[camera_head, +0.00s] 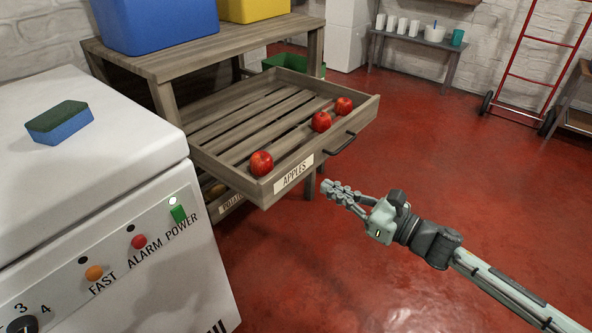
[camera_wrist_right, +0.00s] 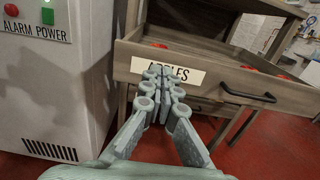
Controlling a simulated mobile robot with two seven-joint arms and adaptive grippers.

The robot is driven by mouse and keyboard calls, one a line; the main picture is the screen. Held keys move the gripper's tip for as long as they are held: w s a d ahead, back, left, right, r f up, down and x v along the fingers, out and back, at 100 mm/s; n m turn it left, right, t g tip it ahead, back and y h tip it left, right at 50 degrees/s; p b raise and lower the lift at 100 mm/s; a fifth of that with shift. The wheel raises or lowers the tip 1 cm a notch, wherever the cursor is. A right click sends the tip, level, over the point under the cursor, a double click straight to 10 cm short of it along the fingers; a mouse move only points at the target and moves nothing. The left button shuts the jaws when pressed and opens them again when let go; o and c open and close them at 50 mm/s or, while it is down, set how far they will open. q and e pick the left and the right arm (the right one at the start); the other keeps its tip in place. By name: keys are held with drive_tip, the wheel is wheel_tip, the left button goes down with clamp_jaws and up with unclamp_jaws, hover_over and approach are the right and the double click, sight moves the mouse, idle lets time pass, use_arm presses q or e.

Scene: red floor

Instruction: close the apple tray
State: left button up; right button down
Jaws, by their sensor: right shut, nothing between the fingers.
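The apple tray (camera_head: 222,170) is a slatted wooden drawer pulled out from a wooden rack. Its front carries an "APPLES" label (camera_head: 293,174) and a dark bar handle (camera_head: 342,144). Several red apples (camera_head: 262,163) lie in it along the front. My right gripper (camera_head: 330,187) is shut and empty, in front of the tray and a little below its handle in the head view. In the right wrist view its closed fingertips (camera_wrist_right: 163,70) overlap the label on the tray front (camera_wrist_right: 215,80), left of the handle (camera_wrist_right: 248,95). I cannot tell whether they touch it. My left gripper is not in view.
A white machine (camera_head: 90,190) with buttons stands left of the tray, a sponge (camera_head: 59,122) on top. A potato tray (camera_head: 232,203) sits below the apple tray. Blue (camera_head: 155,22) and yellow (camera_head: 252,8) bins stand on the rack.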

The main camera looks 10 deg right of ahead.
sight(288, 166)
use_arm(q)
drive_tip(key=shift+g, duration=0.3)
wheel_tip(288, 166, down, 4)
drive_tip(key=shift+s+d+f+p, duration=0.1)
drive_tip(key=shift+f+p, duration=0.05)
drive_tip(key=shift+p, duration=0.5)
use_arm(e)
drive_tip(key=x, duration=0.9)
drive_tip(key=shift+w+a, duration=0.15)
